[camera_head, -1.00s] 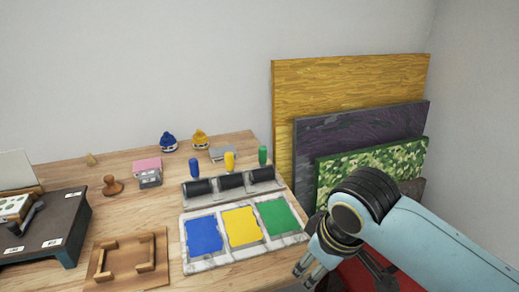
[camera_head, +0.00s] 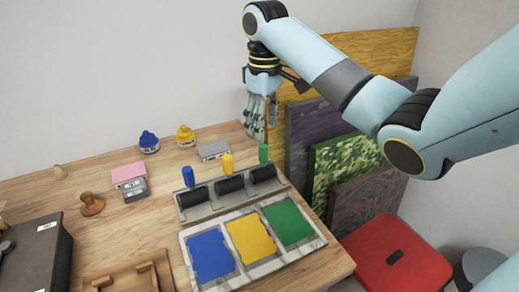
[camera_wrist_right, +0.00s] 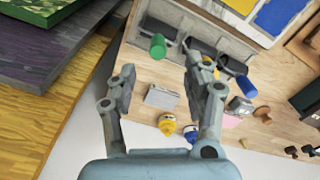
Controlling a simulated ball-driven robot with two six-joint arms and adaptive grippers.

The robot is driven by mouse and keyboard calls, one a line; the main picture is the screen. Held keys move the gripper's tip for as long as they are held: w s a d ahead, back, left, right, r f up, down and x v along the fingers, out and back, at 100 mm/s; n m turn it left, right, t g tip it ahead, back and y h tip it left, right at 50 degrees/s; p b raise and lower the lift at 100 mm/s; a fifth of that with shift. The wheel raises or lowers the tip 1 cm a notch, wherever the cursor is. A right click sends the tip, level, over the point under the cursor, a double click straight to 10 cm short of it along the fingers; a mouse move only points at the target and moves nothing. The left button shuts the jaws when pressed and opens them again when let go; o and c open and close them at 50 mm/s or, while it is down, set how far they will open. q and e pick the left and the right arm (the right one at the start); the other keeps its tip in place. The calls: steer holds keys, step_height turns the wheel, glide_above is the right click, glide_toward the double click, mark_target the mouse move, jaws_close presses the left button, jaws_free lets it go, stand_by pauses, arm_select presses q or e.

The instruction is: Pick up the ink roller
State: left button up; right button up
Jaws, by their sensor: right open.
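Three ink rollers lie side by side in a grey rack (camera_head: 228,206), each with a black roller and an upright coloured handle. The green handle (camera_head: 263,152) is at the right end, the yellow handle (camera_head: 227,161) in the middle and the blue handle (camera_head: 188,176) at the left. My right gripper (camera_head: 257,133) is open and empty, pointing down just above and left of the green handle in the head view. In the right wrist view the green handle (camera_wrist_right: 157,46) shows between the spread fingers of the right gripper (camera_wrist_right: 160,68). My left gripper is not in view.
An ink tray (camera_head: 322,240) with blue, yellow and green pads lies in front of the rack. Ink bottles (camera_head: 186,135), a grey block (camera_head: 213,149), a pink-topped block (camera_head: 130,178) and a wooden stamp (camera_head: 91,203) stand on the table. Panels (camera_head: 345,165) lean at right, beside a red stool (camera_head: 395,257).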

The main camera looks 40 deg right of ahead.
mark_target(263, 146)
step_height(263, 146, down, 2)
steer(key=shift+f, duration=0.25)
steer(key=shift+w+f, duration=0.1)
steer(key=shift+f, duration=0.2)
step_height(263, 146, down, 5)
steer(key=shift+w+d+f+p, duration=0.1)
steer(key=shift+w+p, duration=0.05)
steer(key=shift+p, duration=0.25)
steer(key=c, duration=0.4)
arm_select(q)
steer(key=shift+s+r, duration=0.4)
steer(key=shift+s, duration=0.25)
arm_select(e)
jaws_close()
